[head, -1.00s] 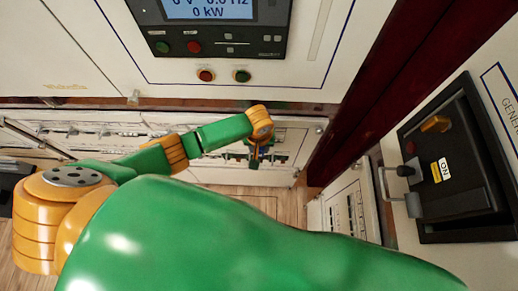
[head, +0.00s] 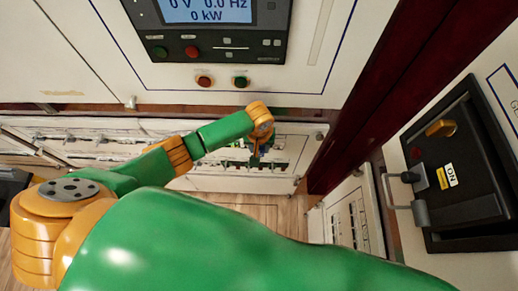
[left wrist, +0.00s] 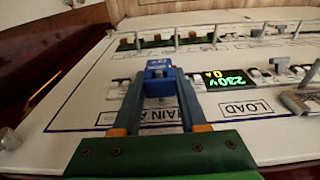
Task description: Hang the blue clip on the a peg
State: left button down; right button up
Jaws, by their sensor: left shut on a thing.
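My left gripper (head: 260,151) is at the lower breaker panel (head: 225,184) in the head view. In the left wrist view its two fingers (left wrist: 160,92) are shut on the blue clip (left wrist: 160,70), which sits at the fingertips above the panel face. I cannot tell which peg is the a peg. The clip is too small to make out clearly in the head view. My right gripper is not in view.
Breaker switches, a green 230V display (left wrist: 221,79) and a LOAD label (left wrist: 246,107) lie right of the clip. A metal bracket (left wrist: 302,100) sticks up at the right. A dark red post (head: 355,95) and a black ON switch box (head: 462,180) stand right of the panel.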

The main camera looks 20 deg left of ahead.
pick_arm(q)
jog(key=shift+c, duration=1.8)
grip_release()
jog(key=r, duration=0.2)
jog(key=r+p, duration=0.1)
jog(key=r, duration=0.4)
jog(key=shift+s+d+p, duration=0.1)
jog(key=shift+s+p, duration=0.25)
jog(key=shift+s, duration=0.05)
